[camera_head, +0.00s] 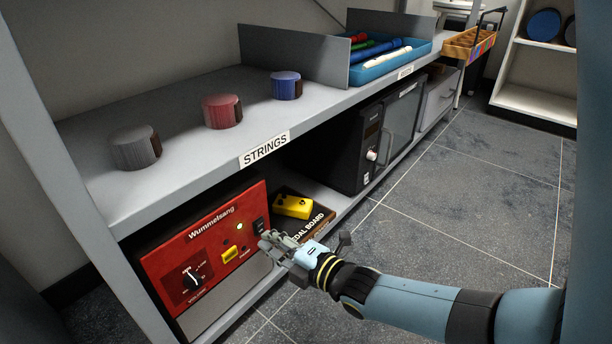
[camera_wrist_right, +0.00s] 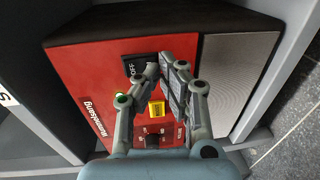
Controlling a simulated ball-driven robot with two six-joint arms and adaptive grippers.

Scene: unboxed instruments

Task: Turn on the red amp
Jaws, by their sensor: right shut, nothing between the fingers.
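The red amp (camera_head: 222,262), labelled Wummelsang, stands on the lower shelf; its red face also fills much of the right wrist view (camera_wrist_right: 90,75). A black rocker switch (camera_head: 259,226) is at the upper right of its face; in the wrist view the switch (camera_wrist_right: 137,66) lies just beyond the fingertips. A small round light (camera_head: 240,226) near it looks bright, greenish in the wrist view. My right gripper (camera_head: 267,241) is shut and empty in front of the panel, close to the switch. I cannot tell whether it touches. My left gripper is out of view.
A yellow pedal (camera_head: 293,206) sits on the pedal board right of the amp. A black microwave-like unit (camera_head: 362,150) stands farther along. The upper shelf (camera_head: 180,165) overhangs the amp and holds three knob-like cylinders. The tiled floor (camera_head: 450,220) is clear.

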